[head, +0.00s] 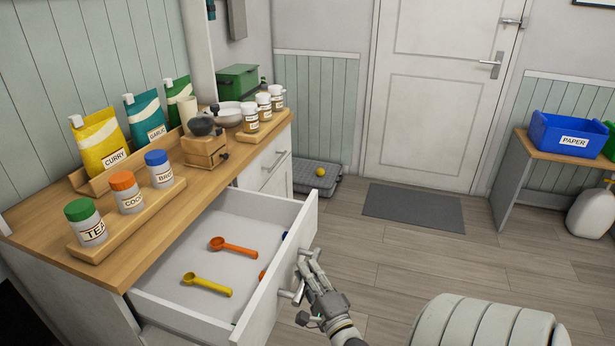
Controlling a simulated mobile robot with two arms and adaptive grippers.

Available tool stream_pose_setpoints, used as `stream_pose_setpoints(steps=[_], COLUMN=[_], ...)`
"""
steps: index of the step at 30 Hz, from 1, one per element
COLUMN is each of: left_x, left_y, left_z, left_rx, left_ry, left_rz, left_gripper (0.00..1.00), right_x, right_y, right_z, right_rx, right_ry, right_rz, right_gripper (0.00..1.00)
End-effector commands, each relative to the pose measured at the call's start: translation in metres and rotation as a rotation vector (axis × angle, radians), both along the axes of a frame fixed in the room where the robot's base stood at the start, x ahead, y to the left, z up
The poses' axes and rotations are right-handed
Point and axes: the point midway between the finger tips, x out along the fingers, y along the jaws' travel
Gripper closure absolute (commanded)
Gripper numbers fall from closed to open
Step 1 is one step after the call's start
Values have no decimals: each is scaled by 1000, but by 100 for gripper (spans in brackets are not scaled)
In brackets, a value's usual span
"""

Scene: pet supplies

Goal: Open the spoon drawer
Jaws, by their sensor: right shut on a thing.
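The spoon drawer (281,283) is pulled well out from the wooden-topped cabinet, and its white inside shows. An orange measuring spoon (233,247) and a yellow measuring spoon (207,284) lie flat in it. A small blue piece and a red-orange piece show partly behind the drawer front. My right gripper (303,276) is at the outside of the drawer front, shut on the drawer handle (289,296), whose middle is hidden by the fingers. My left gripper is not in view.
Jars and pouches stand on the wooden counter (180,222), with a grinder (204,148) near its middle. Another closed drawer (268,158) is beyond the open one. The floor (400,258) right of the drawer is clear up to the dark mat (414,208).

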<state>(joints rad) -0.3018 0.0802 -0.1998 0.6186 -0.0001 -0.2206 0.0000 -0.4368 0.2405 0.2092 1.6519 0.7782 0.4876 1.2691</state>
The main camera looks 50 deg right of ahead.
Motion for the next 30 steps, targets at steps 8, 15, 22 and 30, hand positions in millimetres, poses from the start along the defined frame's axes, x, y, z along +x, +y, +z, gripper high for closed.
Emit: stream_pose_setpoints(steps=[8,15,22,30], left_x=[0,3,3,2], left_y=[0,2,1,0], left_z=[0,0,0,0], left_rx=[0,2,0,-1], left_ry=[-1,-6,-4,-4], left_rz=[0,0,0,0], left_gripper=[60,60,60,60], right_x=[0,-1,-24,-75], right_y=[1,1,11,32], right_z=[-1,-1,-5,-13], right_rx=[1,0,1,2], right_ry=[2,1,6,6], right_rz=[1,0,1,2], right_gripper=[59,59,59,59])
